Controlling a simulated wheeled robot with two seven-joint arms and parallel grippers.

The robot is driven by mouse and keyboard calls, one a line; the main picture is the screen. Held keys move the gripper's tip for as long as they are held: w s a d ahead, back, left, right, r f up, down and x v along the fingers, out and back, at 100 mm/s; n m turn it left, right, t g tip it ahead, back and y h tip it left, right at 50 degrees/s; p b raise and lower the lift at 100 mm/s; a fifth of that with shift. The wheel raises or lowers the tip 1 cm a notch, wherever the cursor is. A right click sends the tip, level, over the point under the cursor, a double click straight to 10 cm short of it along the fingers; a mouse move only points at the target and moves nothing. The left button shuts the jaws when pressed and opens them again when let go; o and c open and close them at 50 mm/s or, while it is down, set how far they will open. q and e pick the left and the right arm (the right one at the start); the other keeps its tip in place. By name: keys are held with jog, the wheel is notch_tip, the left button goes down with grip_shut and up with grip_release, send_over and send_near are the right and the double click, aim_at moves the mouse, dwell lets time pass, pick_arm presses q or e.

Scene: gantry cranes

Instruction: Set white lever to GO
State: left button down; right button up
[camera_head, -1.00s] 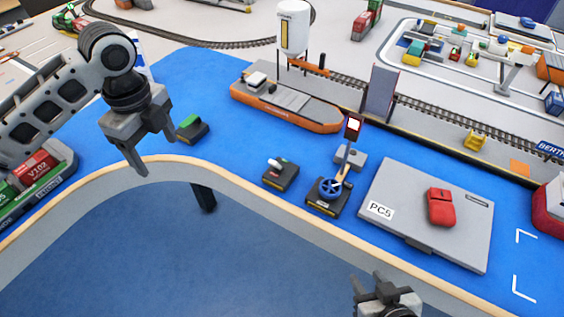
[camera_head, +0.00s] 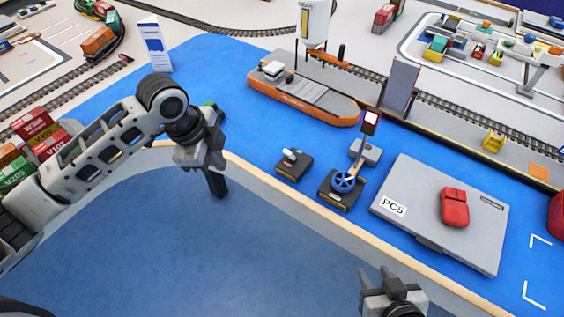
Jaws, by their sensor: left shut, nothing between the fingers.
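The white lever (camera_head: 289,154) stands on a small dark box (camera_head: 295,167) on the blue table, near its front edge. A little green shows beside the lever; the box's label is too small to read. My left gripper (camera_head: 207,164) is shut and empty, to the left of the lever box and apart from it, by the table's curved edge. My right gripper (camera_head: 377,276) is at the bottom, in front of the table edge, with its two fingers apart and nothing between them.
An orange ship (camera_head: 310,97) lies behind. A green-topped control is partly hidden behind my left arm.

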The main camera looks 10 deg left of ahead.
pick_arm(q)
jog(key=s+d+f+n+t+h, duration=0.2)
jog(key=s+d+f+n+t, duration=0.2)
jog(key=d+f+n, duration=0.4)
jog(key=s+a+f+n+t+y, duration=0.1)
jog(key=s+a+f+n+t, duration=0.1)
jog(key=s, duration=0.3)
jog(key=s+a+f+n+t, duration=0.1)
jog(key=s+a+f+n, duration=0.1)
jog(key=s+f+n, duration=0.2)
jog(key=shift+s+n+t+y, duration=0.4)
jog(key=shift+s+n, duration=0.35)
jog(key=shift+n, duration=0.05)
